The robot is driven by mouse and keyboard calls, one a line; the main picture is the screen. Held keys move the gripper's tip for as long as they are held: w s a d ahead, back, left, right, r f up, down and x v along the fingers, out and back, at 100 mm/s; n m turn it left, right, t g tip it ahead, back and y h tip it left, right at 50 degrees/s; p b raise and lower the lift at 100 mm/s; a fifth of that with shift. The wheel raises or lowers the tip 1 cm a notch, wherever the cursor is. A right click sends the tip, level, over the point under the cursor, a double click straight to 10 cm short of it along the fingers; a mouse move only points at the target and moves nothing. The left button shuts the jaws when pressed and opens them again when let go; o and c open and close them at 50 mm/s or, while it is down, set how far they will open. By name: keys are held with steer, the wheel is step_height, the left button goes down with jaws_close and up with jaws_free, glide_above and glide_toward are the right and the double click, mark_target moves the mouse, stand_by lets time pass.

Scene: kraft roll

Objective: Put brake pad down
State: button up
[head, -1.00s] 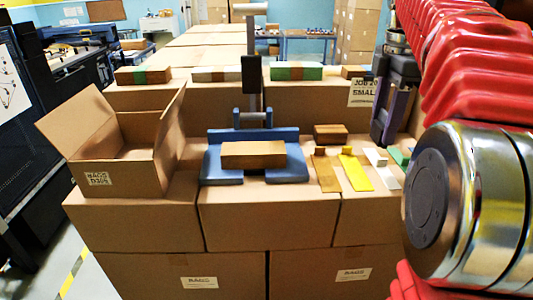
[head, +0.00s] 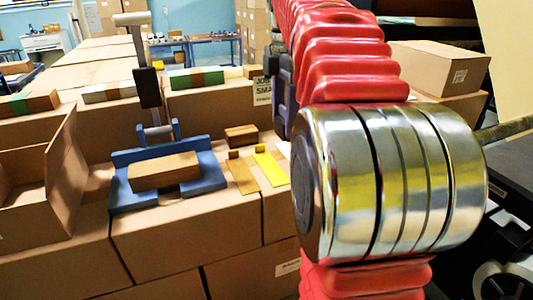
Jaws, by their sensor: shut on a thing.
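My gripper (head: 284,92) shows only in part in the head view, as a dark and purple body left of my red arm. It is above the right side of the carton tops, and its jaws are shut. Its fingertips and the brake pad in them are hidden. A blue press-like stand (head: 207,183) with a grey upright lever (head: 148,88) sits on the cartons at left. A brown block (head: 163,172) lies on its base. A smaller brown block (head: 241,136) lies behind a tan strip (head: 242,178) and a yellow strip (head: 270,170).
An open carton (head: 65,180) stands at the left edge. Banded packs (head: 197,78) line the raised cartons behind. My arm hides the right part of the carton top. A closed carton (head: 437,66) and dark equipment are at right.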

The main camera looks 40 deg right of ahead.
steer(key=shift+f, duration=2.25)
steer(key=shift+f, duration=2.05)
steer(key=o, duration=1.1)
steer(key=shift+f, duration=0.1)
step_height(320, 180, up, 12)
steer(key=shift+r, duration=0.1)
steer(key=shift+o, duration=0.6)
